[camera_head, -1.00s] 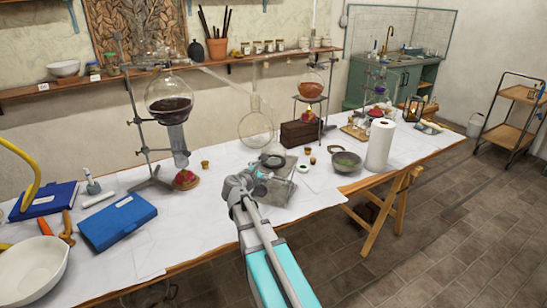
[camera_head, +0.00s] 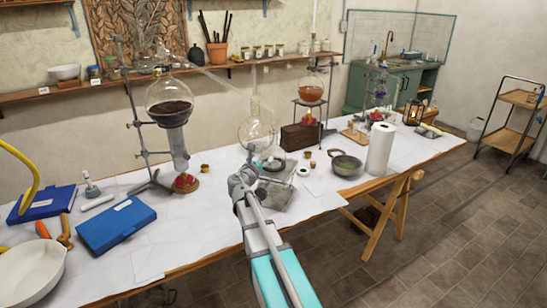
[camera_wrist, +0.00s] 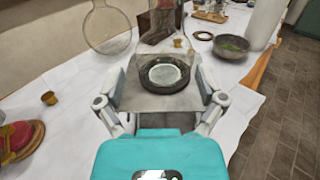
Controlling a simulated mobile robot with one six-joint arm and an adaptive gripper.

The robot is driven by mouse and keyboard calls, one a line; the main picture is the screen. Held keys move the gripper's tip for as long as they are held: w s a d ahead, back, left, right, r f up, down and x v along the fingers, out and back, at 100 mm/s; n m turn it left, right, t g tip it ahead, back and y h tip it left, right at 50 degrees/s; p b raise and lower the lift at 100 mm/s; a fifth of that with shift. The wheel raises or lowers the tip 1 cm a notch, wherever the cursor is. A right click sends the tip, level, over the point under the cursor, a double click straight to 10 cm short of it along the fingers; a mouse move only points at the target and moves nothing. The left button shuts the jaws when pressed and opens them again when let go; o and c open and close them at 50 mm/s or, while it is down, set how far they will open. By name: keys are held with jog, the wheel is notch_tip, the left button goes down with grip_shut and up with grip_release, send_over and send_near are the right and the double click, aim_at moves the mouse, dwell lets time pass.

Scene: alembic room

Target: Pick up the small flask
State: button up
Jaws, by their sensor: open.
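A small clear glass vessel, likely the small flask (camera_wrist: 163,40), shows faintly in the wrist view; its outline is hard to make out. It seems to stand at a dark round ring with a pale disc (camera_wrist: 165,74) on a grey square plate (camera_wrist: 150,100). In the head view the plate (camera_head: 280,198) lies on the white-covered table, partly hidden by my arm. My gripper (camera_wrist: 162,82) is open and empty, its fingers on either side of the ring. In the head view my gripper (camera_head: 250,170) is close to the plate's left side.
A large round clear flask (camera_head: 256,130) hangs just behind the plate. A distillation flask with dark liquid (camera_head: 169,103) stands left. A wooden box (camera_head: 300,137), a grey bowl (camera_head: 345,166) and a paper roll (camera_head: 380,148) stand right. A small brass cup (camera_wrist: 48,98) is left of my gripper.

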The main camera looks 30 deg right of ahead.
aim_at(272, 145)
jog(key=x, duration=0.6)
jog(key=shift+w, duration=0.1)
jog(key=shift+w+d, duration=0.3)
jog(key=shift+d, duration=0.15)
jog(key=shift+x, duration=2.65)
jog(key=shift+s+d+f, duration=0.1)
jog(key=shift+s, duration=0.05)
grip_shut()
